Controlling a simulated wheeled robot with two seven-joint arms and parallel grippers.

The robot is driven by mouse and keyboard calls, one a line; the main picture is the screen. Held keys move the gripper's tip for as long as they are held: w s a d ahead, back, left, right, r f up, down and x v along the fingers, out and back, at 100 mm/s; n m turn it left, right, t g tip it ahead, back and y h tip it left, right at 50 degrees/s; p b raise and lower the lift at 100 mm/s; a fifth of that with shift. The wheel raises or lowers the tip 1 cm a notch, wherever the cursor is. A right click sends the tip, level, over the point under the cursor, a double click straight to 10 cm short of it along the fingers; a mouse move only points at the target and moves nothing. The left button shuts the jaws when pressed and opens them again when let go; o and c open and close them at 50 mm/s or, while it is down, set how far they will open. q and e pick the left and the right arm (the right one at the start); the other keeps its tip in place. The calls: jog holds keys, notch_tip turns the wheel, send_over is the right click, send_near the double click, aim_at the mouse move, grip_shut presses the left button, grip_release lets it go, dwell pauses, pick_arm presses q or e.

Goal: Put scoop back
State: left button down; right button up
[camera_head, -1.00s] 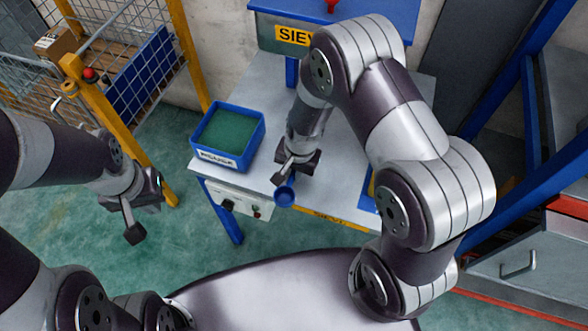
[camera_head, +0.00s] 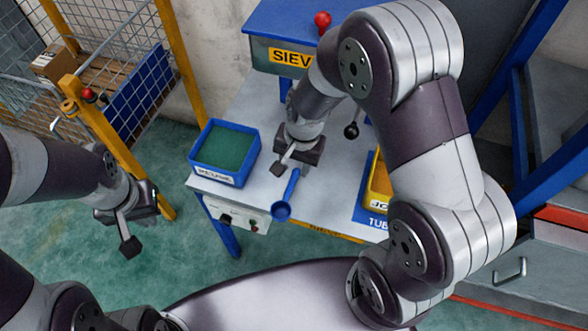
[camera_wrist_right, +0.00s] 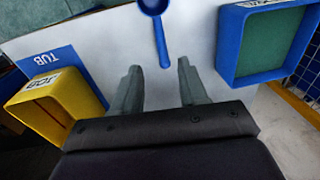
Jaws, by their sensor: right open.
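The blue scoop (camera_head: 281,211) lies on the grey table near its front edge, its round bowl toward the edge and its handle pointing back. It also shows in the right wrist view (camera_wrist_right: 162,38), with the handle's end between and just beyond the fingertips. My right gripper (camera_head: 291,169) is open at the handle end. Its two fingers stand apart with clear gaps to the handle in the wrist view (camera_wrist_right: 158,76). My left gripper (camera_head: 138,232) hangs over the floor left of the table, away from the scoop; its finger gap is unclear.
A blue box with a green inside (camera_head: 224,149) stands left of the scoop. A yellow box (camera_head: 378,186) stands on a blue mat marked TUB (camera_head: 372,217) at the right. A blue sieve station (camera_head: 270,50) stands behind. A yellow-framed wire cage (camera_head: 168,60) is at the left.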

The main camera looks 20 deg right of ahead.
jog(key=s+d+r+n+h, duration=0.1)
jog(key=s+d+r+n, duration=0.4)
jog(key=s+r+n, duration=0.2)
jog(key=shift+s+d, duration=0.4)
jog(key=shift+w, duration=0.1)
jog(key=shift+d, duration=0.1)
